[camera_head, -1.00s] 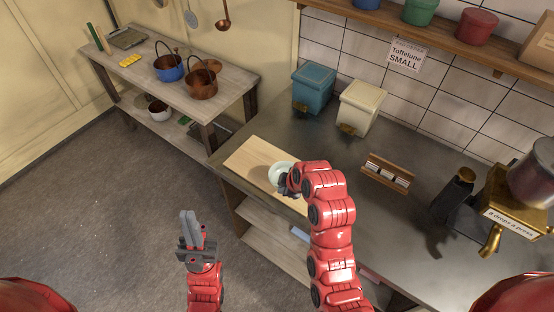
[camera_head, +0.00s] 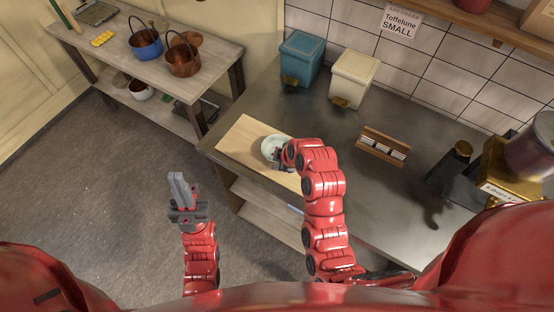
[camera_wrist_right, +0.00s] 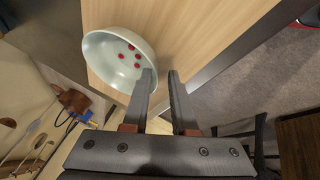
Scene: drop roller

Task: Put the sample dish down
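The sample dish (camera_head: 270,147) is a pale, round bowl over the wooden board (camera_head: 236,141). In the right wrist view the dish (camera_wrist_right: 105,50) holds several small red drops. My right gripper (camera_wrist_right: 163,72) is at its rim: one finger overlaps the inside of the bowl, the other is outside it. A gap with bare wood shows between the fingers, wider than the rim. In the head view my right arm hides part of the dish. My left gripper (camera_head: 181,188) points up over the floor, holding nothing visible; its finger gap is unclear.
A blue bin (camera_head: 300,57) and a cream bin (camera_head: 353,76) stand behind on the dark counter (camera_head: 330,120). A small wooden rack (camera_head: 383,146) and a brass press (camera_head: 497,165) are to the right. A side table with copper pots (camera_head: 184,58) is at left.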

